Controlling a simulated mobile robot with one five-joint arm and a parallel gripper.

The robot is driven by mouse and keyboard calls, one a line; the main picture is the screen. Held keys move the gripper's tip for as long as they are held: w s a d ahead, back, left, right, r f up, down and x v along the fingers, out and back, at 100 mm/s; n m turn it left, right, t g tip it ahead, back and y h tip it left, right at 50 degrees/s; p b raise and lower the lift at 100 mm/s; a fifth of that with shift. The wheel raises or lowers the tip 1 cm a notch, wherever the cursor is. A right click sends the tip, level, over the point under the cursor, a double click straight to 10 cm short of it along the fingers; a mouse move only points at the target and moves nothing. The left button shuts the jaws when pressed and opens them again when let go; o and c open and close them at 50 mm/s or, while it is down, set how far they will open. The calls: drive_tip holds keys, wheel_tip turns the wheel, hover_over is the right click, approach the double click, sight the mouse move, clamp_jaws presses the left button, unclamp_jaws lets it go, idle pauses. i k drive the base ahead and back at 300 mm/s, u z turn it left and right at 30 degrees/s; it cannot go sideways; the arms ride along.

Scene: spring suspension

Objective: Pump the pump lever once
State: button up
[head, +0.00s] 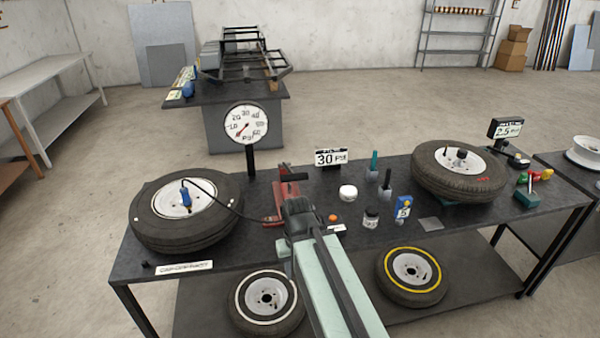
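The red pump (274,219) stands on the dark workbench, left of the middle in the head view. Its upright part (285,189) rises behind my gripper, with a dark bar, apparently the pump lever (287,174), at its top. My gripper (295,201) is in front of the pump and overlaps it in the picture. Its fingers are hidden or too small to read, so I cannot tell whether it touches the lever. A black hose (222,205) runs from a blue chuck (185,194) on the left tyre (152,226) toward the pump. The round gauge (246,124) has its red needle at lower left.
A "30 PSI" sign (331,158), a white round container (348,192), a jar (370,217), a blue box (403,208) and another tyre (435,181) stand right of the pump. Two tyres are on the lower shelf (342,311). My arm crosses the bench's front edge.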

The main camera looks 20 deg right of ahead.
sight(291, 176)
drive_tip(key=z, duration=0.15)
drive_tip(key=i, duration=0.5)
drive_tip(key=u, duration=2.9)
drive_tip(key=k, duration=0.95)
drive_tip(key=z, duration=0.2)
drive_tip(key=i, duration=1)
drive_tip(key=u, duration=0.05)
